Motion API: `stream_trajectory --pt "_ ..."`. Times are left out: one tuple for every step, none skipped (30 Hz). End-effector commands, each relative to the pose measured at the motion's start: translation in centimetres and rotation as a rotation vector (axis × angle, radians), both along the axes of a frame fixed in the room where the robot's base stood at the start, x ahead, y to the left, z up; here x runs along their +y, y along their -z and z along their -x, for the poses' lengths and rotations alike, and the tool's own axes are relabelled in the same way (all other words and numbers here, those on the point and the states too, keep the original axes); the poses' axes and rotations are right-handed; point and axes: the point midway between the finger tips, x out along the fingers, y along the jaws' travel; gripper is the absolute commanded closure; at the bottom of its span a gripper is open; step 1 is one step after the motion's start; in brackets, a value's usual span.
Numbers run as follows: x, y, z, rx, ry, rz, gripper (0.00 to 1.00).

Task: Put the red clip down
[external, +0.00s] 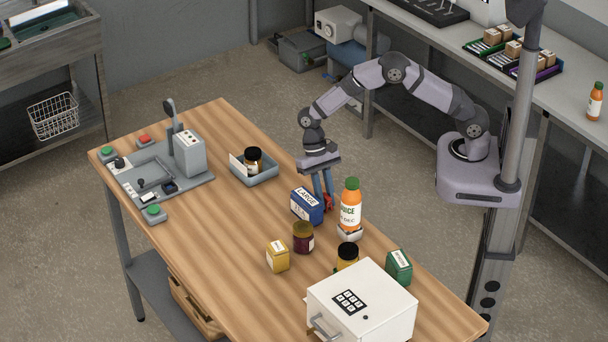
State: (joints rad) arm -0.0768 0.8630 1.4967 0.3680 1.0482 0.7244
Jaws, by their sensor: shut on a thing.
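The red clip (329,200) shows as a small red shape low between my gripper's blue fingers. My gripper (326,196) points down and is shut on the clip, close above the wooden table (228,226). It is just right of a blue box (307,206) and left of an orange juice bottle (350,208) with a green cap. The fingers hide part of the clip. I cannot tell whether the clip touches the table.
The juice bottle stands upright close to my gripper. A dark red jar (303,238), yellow box (278,256), black-lidded jar (347,257), green box (398,267) and white safe (361,302) stand nearer the front. A grey tray (266,176) holds a jar. The table's left middle is clear.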

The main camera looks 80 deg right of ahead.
Motion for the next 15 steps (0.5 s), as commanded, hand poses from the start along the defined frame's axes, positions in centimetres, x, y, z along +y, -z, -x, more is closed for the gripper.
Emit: stream_trajectory --pt "0.0 -0.2 -0.1 -0.002 0.000 -0.001 1.00" --pt "0.0 -0.4 -0.1 -0.002 0.000 -0.001 1.00" --pt "0.0 -0.7 -0.1 -0.004 0.000 0.000 1.00" --pt "0.0 -1.0 -0.1 -0.004 0.000 0.000 1.00" --pt "0.0 -1.3 -0.1 -0.004 -0.001 -0.001 1.00" --pt "0.0 -1.8 -0.1 -0.005 0.000 -0.001 1.00" --pt "0.0 -2.3 -0.1 -0.005 0.000 -0.001 1.00" --pt "0.0 -2.7 -0.1 -0.005 0.000 -0.001 1.00" --pt "0.0 -3.4 -0.2 -0.007 0.000 0.000 1.00" --pt "0.0 -3.9 -0.2 -0.006 -0.001 0.000 1.00" --pt "0.0 -4.5 -0.2 -0.007 -0.001 -0.001 1.00" --pt "0.0 -5.2 -0.1 -0.006 -0.001 0.000 1.00" --pt "0.0 -5.7 -0.2 -0.007 0.000 0.000 1.00" --pt "0.0 -6.2 -0.2 -0.007 0.000 0.000 1.00" --pt "0.0 -6.8 -0.1 -0.005 0.000 -0.001 1.00"
